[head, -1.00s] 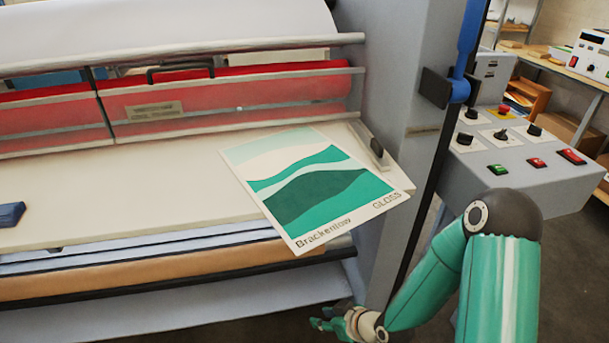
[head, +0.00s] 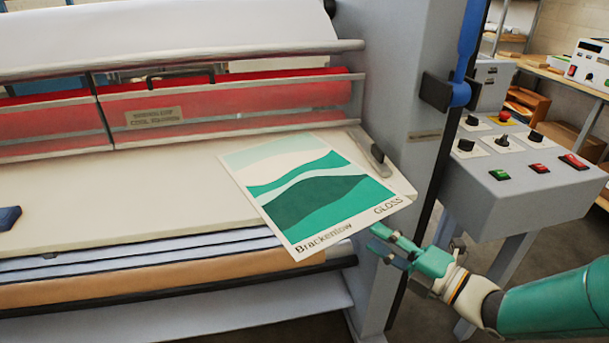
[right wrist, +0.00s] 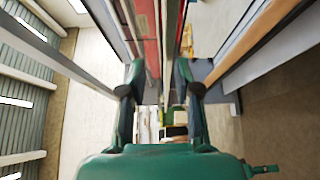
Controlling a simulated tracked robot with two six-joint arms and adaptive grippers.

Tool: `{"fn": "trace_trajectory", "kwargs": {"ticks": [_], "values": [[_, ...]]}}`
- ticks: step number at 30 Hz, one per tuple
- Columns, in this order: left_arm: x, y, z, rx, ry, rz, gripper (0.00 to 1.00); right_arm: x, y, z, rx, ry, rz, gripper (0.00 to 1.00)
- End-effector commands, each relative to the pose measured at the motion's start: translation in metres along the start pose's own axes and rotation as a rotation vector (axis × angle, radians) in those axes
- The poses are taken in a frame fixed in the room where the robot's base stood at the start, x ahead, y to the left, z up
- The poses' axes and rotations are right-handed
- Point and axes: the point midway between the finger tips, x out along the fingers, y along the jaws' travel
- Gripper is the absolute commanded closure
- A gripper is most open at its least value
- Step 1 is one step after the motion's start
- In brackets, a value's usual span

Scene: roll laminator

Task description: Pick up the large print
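The large print (head: 315,190) lies on the cream feed table (head: 110,200) at its right end. It carries green and white wave bands, with the words "Brackenlow" and "GLOSS" along its near edge. Its near part sticks out past the table's front edge. The right wrist view also shows the open fingers (right wrist: 160,82). My left gripper is in neither view.
The laminator's red guard (head: 230,105) stands behind the table. A grey side post (head: 400,120) and a control box (head: 520,180) with knobs and buttons are at the right. A dark blue block (head: 9,217) lies at the table's left. A brown roll (head: 150,288) runs below the table.

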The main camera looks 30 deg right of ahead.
Motion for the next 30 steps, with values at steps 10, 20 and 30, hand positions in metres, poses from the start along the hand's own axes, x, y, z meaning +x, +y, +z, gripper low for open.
{"fn": "trace_trajectory", "kwargs": {"ticks": [10, 20, 30], "values": [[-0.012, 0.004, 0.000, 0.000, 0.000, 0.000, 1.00, 0.058, 0.000, -0.001, 0.002, 0.003, -0.001, 0.68], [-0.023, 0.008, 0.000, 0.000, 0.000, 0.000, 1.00, 0.083, -0.004, -0.003, 0.005, 0.004, -0.002, 0.68], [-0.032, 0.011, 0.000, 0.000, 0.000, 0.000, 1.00, 0.114, -0.008, -0.003, 0.002, 0.000, -0.001, 0.68]]}}
